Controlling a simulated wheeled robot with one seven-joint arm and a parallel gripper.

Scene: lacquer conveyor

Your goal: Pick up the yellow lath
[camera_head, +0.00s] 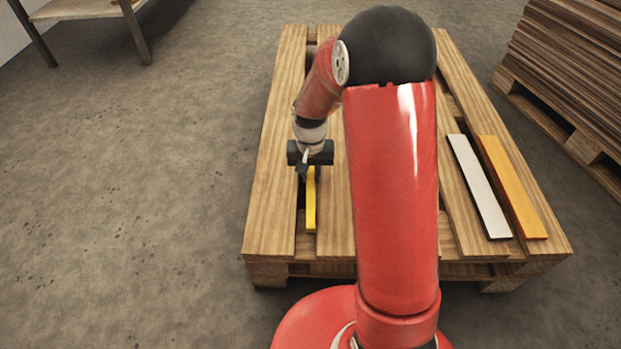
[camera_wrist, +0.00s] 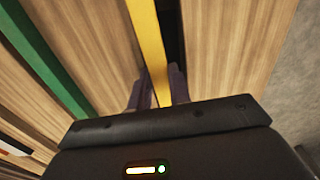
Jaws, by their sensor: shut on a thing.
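The yellow lath (camera_head: 311,205) is a thin, bright strip at the left part of the wooden pallet, along a dark gap between two planks. In the wrist view the yellow lath (camera_wrist: 149,42) runs from the top edge down between my two fingers. My gripper (camera_head: 304,172) points down at the lath's far part. The wrist view shows my gripper (camera_wrist: 157,92) shut on the lath, one finger on each side. I cannot tell whether the lath touches the pallet or is slightly above it.
The pallet (camera_head: 273,190) also bears a white lath (camera_head: 480,187) and an orange lath (camera_head: 512,188) at right. A green lath (camera_wrist: 42,58) shows in the wrist view. A board stack (camera_head: 575,65) stands right, a table (camera_head: 85,10) far left. Floor at left is clear.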

